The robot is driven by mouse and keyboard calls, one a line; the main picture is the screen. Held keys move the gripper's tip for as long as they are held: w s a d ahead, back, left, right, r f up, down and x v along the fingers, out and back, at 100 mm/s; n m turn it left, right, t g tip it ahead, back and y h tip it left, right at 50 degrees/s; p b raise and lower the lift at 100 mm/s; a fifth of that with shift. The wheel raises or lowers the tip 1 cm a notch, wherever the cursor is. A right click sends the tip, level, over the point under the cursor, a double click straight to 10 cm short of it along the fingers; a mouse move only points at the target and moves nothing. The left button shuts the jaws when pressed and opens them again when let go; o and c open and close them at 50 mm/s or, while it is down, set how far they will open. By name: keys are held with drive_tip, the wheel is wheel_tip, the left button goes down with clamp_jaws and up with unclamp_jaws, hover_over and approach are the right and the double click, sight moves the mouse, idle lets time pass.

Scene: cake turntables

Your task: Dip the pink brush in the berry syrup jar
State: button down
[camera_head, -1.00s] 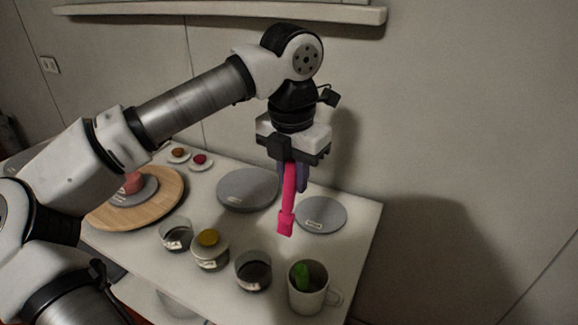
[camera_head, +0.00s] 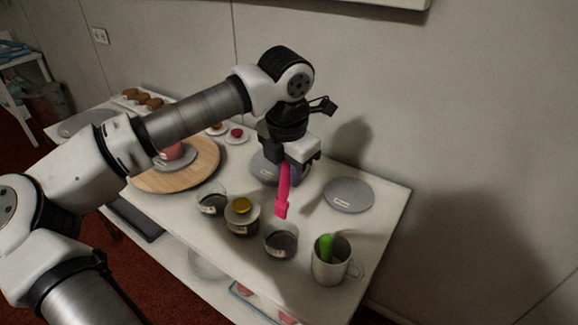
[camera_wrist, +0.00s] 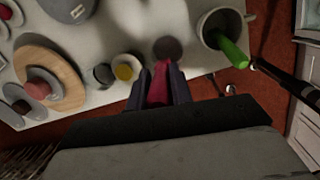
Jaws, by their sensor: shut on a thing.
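My gripper (camera_head: 289,168) is shut on the pink brush (camera_head: 283,192), which hangs down with its head lowest. The brush head is above the table, near the row of glass jars. It shows between the fingers in the wrist view (camera_wrist: 159,84). Three jars stand in a row: a left jar with dark contents (camera_head: 212,203), a middle one with a yellow top (camera_head: 242,216), and a right one with dark contents (camera_head: 281,241). Their labels are too small to read, so I cannot tell which holds berry syrup. The brush head appears above and behind the right jar, apart from it.
A white mug (camera_head: 331,268) with a green-handled tool (camera_head: 326,246) stands right of the jars. Grey discs (camera_head: 348,195) lie behind. A wooden turntable (camera_head: 205,171) with a pink cake (camera_head: 172,151) is at left. The table's front right corner is close to the mug.

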sight(289, 183)
wheel_tip(289, 183, down, 4)
drive_tip(key=shift+f+b, duration=0.1)
drive_tip(key=shift+b, duration=0.85)
wheel_tip(289, 183, down, 6)
drive_tip(key=b, duration=0.5)
drive_tip(key=shift+b, duration=0.35)
drive_tip(key=shift+r+p, duration=1.6)
drive_tip(key=shift+r, duration=1.75)
